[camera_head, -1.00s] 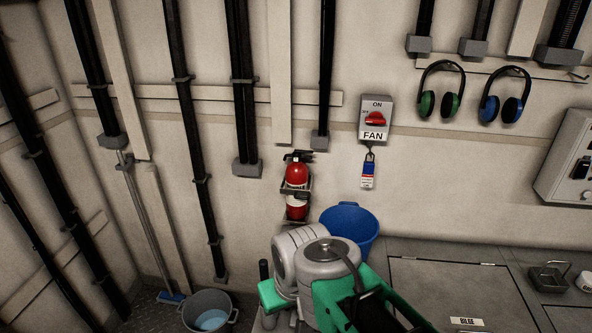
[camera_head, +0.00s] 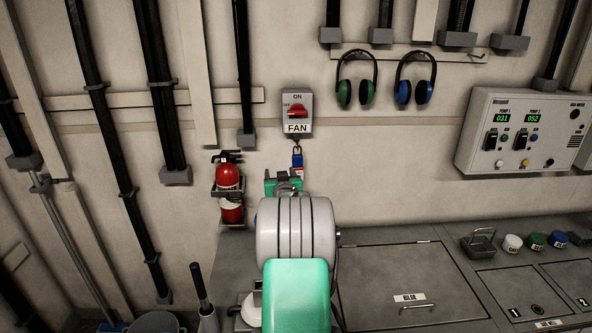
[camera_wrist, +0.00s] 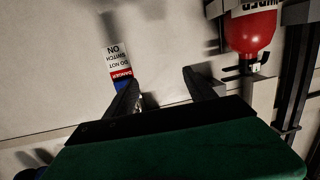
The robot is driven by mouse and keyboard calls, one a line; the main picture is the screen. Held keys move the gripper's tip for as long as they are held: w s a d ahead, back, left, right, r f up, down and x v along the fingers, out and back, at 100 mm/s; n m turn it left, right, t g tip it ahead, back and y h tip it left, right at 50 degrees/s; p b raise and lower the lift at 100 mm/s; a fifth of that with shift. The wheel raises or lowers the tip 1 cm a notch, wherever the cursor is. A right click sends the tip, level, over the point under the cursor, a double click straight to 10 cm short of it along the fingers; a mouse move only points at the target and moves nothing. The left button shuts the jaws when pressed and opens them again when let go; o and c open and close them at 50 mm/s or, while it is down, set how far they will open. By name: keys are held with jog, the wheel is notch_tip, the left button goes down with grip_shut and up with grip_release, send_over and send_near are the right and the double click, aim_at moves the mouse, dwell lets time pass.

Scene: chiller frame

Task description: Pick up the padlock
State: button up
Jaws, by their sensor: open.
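The blue padlock (camera_head: 297,160) hangs on the wall below the FAN switch box (camera_head: 297,111). In the wrist view, part of the blue padlock (camera_wrist: 119,86) shows beside the left finger, which hides some of it. Its white and red danger tag (camera_wrist: 117,58) appears upside down there. My gripper (camera_wrist: 160,84) is open, with nothing visible between its fingers; the padlock is at the left finger's outer side in that view. In the head view my gripper (camera_head: 284,180) is just below the padlock and covers part of the tag. I cannot tell whether they touch.
A red fire extinguisher (camera_head: 230,190) is mounted left of my arm; it also shows in the wrist view (camera_wrist: 253,32). Green earmuffs (camera_head: 356,80) and blue earmuffs (camera_head: 415,80) hang right of the switch. A control panel (camera_head: 525,132) is farther right. The wall between is clear.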

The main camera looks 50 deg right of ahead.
aim_at(298, 166)
jog(key=s+d, duration=0.1)
jog(key=d, duration=0.1)
jog(key=s+d+h, duration=0.1)
jog(key=d, duration=0.1)
jog(key=s+d+m+h, duration=0.1)
jog(key=d, duration=0.1)
jog(key=shift+s+f, duration=0.25)
jog(key=shift+p+x, duration=0.3)
jog(key=shift+x, duration=0.7)
jog(key=p+x, duration=0.1)
jog(key=x, duration=0.4)
jog(key=shift+w+p, duration=0.2)
jog(key=shift+p, duration=0.15)
grip_shut()
